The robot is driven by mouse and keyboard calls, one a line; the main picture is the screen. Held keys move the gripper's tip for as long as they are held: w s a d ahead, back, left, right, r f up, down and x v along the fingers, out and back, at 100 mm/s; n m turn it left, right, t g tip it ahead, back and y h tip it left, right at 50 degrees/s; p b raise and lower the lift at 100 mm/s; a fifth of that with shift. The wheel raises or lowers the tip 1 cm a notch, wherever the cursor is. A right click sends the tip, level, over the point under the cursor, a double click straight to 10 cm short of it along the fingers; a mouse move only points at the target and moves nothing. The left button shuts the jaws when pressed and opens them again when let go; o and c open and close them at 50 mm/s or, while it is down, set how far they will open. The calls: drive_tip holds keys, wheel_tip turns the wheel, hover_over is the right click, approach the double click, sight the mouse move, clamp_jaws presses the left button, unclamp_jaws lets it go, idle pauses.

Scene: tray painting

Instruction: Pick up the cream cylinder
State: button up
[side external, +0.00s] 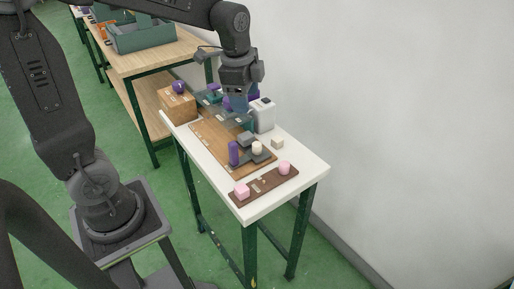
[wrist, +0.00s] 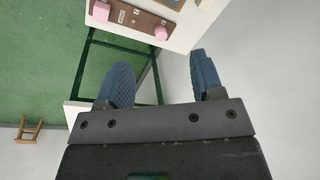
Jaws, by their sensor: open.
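The cream cylinder (side external: 257,148) is small and stands upright on or beside a dark grey flat piece towards the near half of the white table. My gripper (side external: 238,103) is above the far part of the table, further back than the cylinder and apart from it. In the wrist view its blue fingers are spread with nothing between them, so my gripper (wrist: 163,78) is open and empty. I cannot make out the cylinder in the wrist view.
A purple cylinder (side external: 233,153), a cream block (side external: 277,142) and a white container (side external: 263,115) stand near. A brown board (side external: 264,187) holds a pink cube (side external: 242,191) and a pink cylinder (side external: 284,167). A wooden box (side external: 177,106) is at the far left. The wall borders the right side.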

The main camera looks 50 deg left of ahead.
drive_tip(key=w+a+f+m+g, duration=0.2)
drive_tip(key=w+a+f+m, duration=0.1)
drive_tip(key=w+f+m, duration=0.25)
approach(257, 144)
drive_tip(key=shift+n, duration=0.25)
drive_tip(key=f, duration=0.5)
drive_tip(key=shift+w+a+f, duration=0.1)
drive_tip(key=shift+a, duration=0.25)
drive_tip(key=shift+d+f, duration=0.2)
drive_tip(key=shift+f, duration=2.45)
drive_tip(key=shift+c, duration=0.3)
drive_tip(key=c, duration=0.9)
